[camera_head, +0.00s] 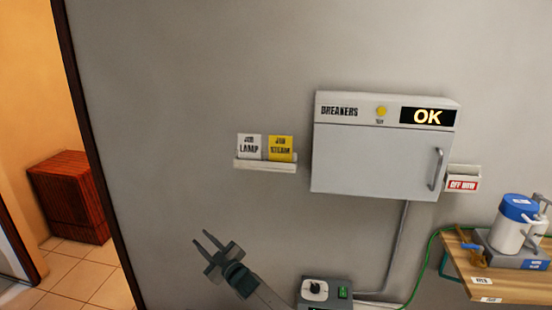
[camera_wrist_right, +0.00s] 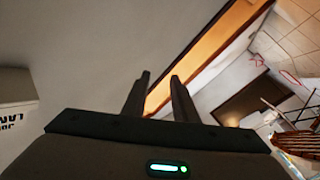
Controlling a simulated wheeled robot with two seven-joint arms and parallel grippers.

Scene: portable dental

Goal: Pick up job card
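Two job cards stand side by side in a small white wall holder (camera_head: 265,166). The left card is white and reads "JOB LAMP" (camera_head: 249,147); the right one is yellow and reads "JOB STEAM" (camera_head: 281,148). My right gripper (camera_head: 209,241) is below and left of the holder, apart from it, with its fingers spread and nothing between them. In the right wrist view the gripper (camera_wrist_right: 160,92) also shows two parted, empty fingers. A white piece with partly cut-off lettering (camera_wrist_right: 14,105) shows at that view's left edge. My left gripper is not in view.
A grey breaker cabinet (camera_head: 360,165) marked "OK" hangs right of the holder. A small "OFF NOW" holder (camera_head: 463,181) is beside it. A control box (camera_head: 325,292) is below. A wooden shelf (camera_head: 505,285) bears a blue-lidded canister (camera_head: 514,222). The wall left of the holder is bare.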

